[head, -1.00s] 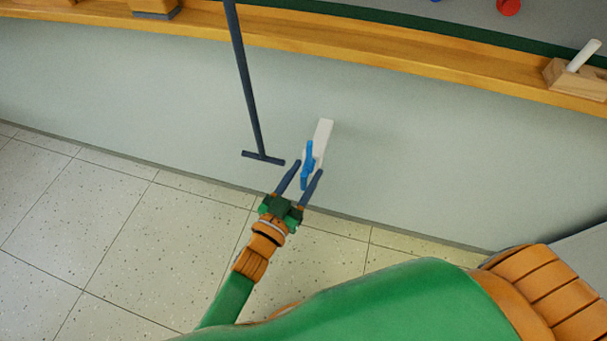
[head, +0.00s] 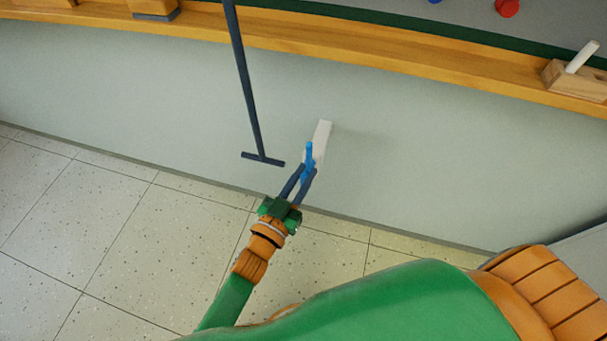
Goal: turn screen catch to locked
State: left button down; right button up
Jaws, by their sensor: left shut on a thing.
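The screen catch is a blue lever (head: 309,152) in front of a white plate (head: 322,133) on the pale wall. The lever stands close to upright in the picture, and its lower part is between my fingers. My left gripper (head: 307,172) is shut on the lever, with its dark blue fingers on either side of it. My right gripper is not in view.
A dark T-shaped bar (head: 247,90) hangs just left of the catch, close to my left gripper. A wooden ledge (head: 380,57) runs along the wall above, with a wooden block holding a white stick (head: 575,78) at the right. The tiled floor (head: 120,240) below is clear.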

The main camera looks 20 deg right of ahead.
pick_arm(q)
jog(key=shift+a+f, duration=0.1)
dwell(0.9)
jog(key=n, duration=0.2)
jog(key=n+b, duration=0.1)
jog(key=n, duration=0.1)
jog(key=shift+w+a+f, duration=0.15)
jog(key=shift+w+a, duration=0.05)
jog(key=shift+a, duration=0.05)
jog(key=shift+w+a+f+n+t+y+b, duration=0.25)
jog(key=shift+n+t+b, duration=0.55)
jog(key=shift+n, duration=1.85)
jog(key=shift+a+f+n+t+y+b, duration=0.15)
jog(key=shift+f+n+t+y+b, duration=0.3)
jog(key=shift+n+b, duration=1.5)
jog(key=shift+w+a+f+n+t+y+b, duration=0.2)
jog(key=shift+n+t, duration=0.55)
jog(key=shift+n, duration=2.65)
jog(key=shift+f, duration=0.1)
jog(key=c, duration=0.8)
grip_release()
